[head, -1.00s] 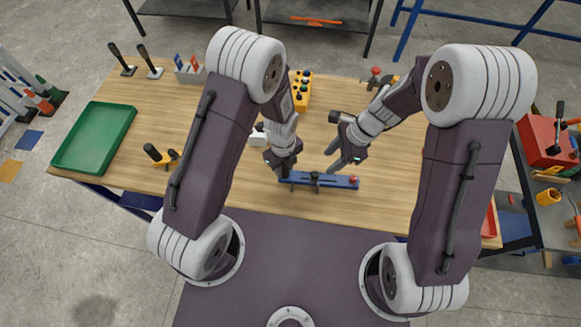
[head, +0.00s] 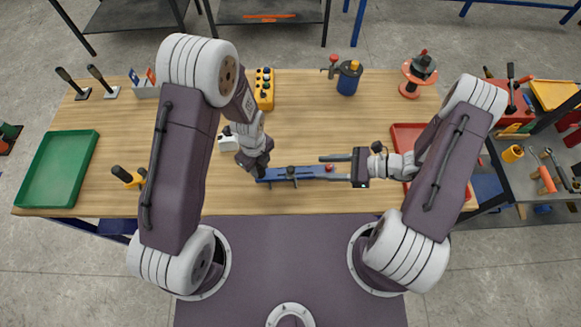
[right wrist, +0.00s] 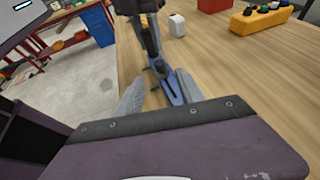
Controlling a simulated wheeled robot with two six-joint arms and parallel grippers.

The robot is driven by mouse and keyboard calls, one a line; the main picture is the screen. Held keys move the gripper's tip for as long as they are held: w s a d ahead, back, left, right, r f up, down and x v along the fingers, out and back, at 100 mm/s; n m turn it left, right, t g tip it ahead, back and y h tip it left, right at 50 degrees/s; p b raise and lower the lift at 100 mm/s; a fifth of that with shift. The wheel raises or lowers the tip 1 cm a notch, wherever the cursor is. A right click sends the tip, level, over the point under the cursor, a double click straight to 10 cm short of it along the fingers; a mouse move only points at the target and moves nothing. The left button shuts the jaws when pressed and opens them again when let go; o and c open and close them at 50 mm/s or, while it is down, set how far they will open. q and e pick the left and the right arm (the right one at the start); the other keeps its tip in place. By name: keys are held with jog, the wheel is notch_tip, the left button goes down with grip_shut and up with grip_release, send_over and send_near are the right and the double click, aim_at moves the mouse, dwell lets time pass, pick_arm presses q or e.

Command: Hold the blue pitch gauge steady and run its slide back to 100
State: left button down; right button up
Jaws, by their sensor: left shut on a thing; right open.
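The blue pitch gauge (head: 310,172) lies lengthwise near the front edge of the wooden table, with a dark slide (head: 291,171) near its middle and a red knob (head: 330,168) toward its right end. My left gripper (head: 258,170) is shut on the gauge's left end. My right gripper (head: 324,168) is open and points left at the right end, its fingers on either side of the red knob. In the right wrist view the blue bar (right wrist: 171,90) runs between the open fingers (right wrist: 160,82). The scale marks are too small to read.
A green tray (head: 28,202) stands at the left and a red tray (head: 405,130) at the right.

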aim_at(292, 168)
jog(key=x, duration=1.2)
grip_shut()
dwell(1.0)
